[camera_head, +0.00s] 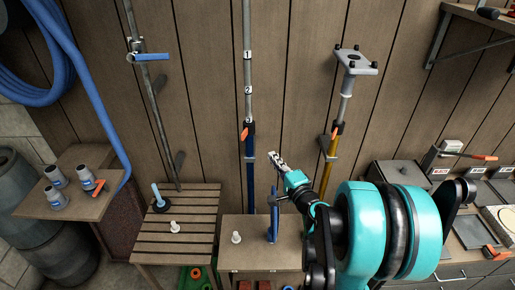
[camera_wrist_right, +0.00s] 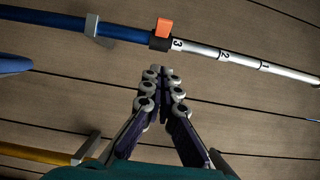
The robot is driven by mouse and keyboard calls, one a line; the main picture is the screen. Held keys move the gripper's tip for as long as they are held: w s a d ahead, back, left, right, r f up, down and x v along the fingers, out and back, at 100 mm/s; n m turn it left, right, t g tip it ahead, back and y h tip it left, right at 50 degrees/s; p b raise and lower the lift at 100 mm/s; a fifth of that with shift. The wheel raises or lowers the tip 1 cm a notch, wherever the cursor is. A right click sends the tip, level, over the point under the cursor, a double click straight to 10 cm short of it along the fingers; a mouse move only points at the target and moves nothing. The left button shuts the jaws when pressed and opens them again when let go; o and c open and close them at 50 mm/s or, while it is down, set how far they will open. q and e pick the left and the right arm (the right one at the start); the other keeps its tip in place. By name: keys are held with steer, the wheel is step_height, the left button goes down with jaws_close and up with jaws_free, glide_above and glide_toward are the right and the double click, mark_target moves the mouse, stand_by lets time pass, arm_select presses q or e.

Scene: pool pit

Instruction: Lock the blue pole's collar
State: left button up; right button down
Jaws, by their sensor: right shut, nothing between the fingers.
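The blue pole (camera_head: 251,175) stands upright against the plank wall, with a silver inner tube (camera_head: 247,60) rising from it. Its black collar (camera_head: 249,128) has an orange lever (camera_head: 244,134). In the right wrist view the lever (camera_wrist_right: 164,27) sticks out from the collar (camera_wrist_right: 159,43), beside the mark 3 on the silver tube (camera_wrist_right: 225,55). My right gripper (camera_head: 276,159) is shut and empty, to the right of the blue pole and below the collar. In the right wrist view its fingertips (camera_wrist_right: 160,73) point toward the collar, apart from it. My left gripper is out of view.
A yellow pole (camera_head: 328,160) with its own orange lever and a grey top plate (camera_head: 355,61) stands to the right. A grey bracket (camera_wrist_right: 92,25) holds the blue pole. A slatted table (camera_head: 190,208) and a small bench (camera_head: 262,258) stand below. A blue hose (camera_head: 85,85) hangs at left.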

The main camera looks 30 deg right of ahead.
glide_toward(243, 138)
steer(key=w+d, duration=0.3)
steer(key=d, duration=0.2)
steer(key=w, duration=0.1)
steer(key=w+a, duration=0.1)
steer(key=w+b, duration=0.1)
steer(key=shift+w+a+f, duration=0.15)
steer(key=shift+w+a, duration=0.1)
steer(key=shift+a, duration=0.05)
steer(key=shift+w+a, duration=0.3)
steer(key=shift+w, duration=0.1)
steer(key=shift+w+a+b, duration=0.6)
steer(key=shift+w+a, duration=0.1)
steer(key=shift+a, duration=0.15)
steer(key=shift+s, duration=0.1)
